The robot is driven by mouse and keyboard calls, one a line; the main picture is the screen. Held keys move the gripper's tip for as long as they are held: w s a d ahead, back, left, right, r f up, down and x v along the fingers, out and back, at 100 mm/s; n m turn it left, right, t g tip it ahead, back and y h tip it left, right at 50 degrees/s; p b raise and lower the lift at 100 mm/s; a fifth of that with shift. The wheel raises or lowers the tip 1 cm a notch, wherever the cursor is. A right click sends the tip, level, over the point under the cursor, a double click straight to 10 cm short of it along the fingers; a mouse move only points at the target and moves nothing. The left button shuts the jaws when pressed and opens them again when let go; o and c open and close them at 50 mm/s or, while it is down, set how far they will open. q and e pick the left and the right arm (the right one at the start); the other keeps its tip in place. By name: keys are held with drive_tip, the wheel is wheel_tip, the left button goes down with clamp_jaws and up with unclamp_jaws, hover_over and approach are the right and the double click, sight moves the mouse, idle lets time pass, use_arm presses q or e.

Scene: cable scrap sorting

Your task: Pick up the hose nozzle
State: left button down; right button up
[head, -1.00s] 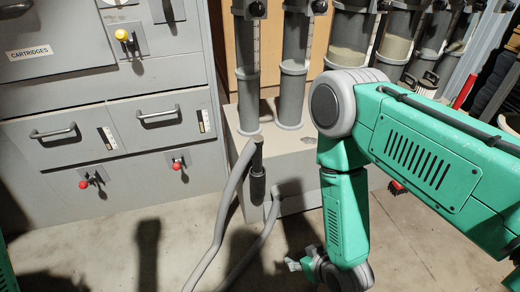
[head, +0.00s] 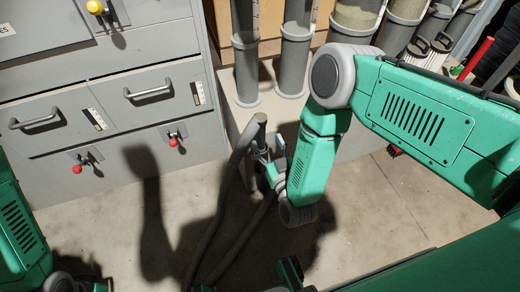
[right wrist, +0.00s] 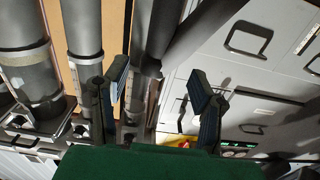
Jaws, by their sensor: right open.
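The hose nozzle (head: 259,136) is a dark tube hanging at the bent-over top end of a grey hose (head: 219,205), in front of the base under the clear cylinders. Its lower part is hidden behind my right gripper (head: 266,158). My right gripper is open, its fingers close to the nozzle; from the head view I cannot tell whether they touch it. In the right wrist view the two fingers of my right gripper (right wrist: 158,88) stand apart, and two dark tubes meet just beyond them. I cannot tell which tube is the nozzle.
A grey cabinet (head: 130,105) with drawers and red knobs (head: 173,142) stands on the left. Several clear cylinders (head: 295,55) stand behind the hose. A red handle (head: 478,55) is at the upper right. The concrete floor (head: 385,205) is bare right of the hose.

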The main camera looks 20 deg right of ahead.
sight(262, 129)
drive_tip(key=w, duration=0.2)
drive_tip(key=shift+w+a, duration=0.1)
drive_tip(key=shift+w, duration=0.2)
drive_tip(key=w+b, duration=0.2)
drive_tip(key=w, duration=0.2)
drive_tip(key=shift+w+f, duration=0.1)
drive_tip(key=shift+w, duration=0.45)
clamp_jaws()
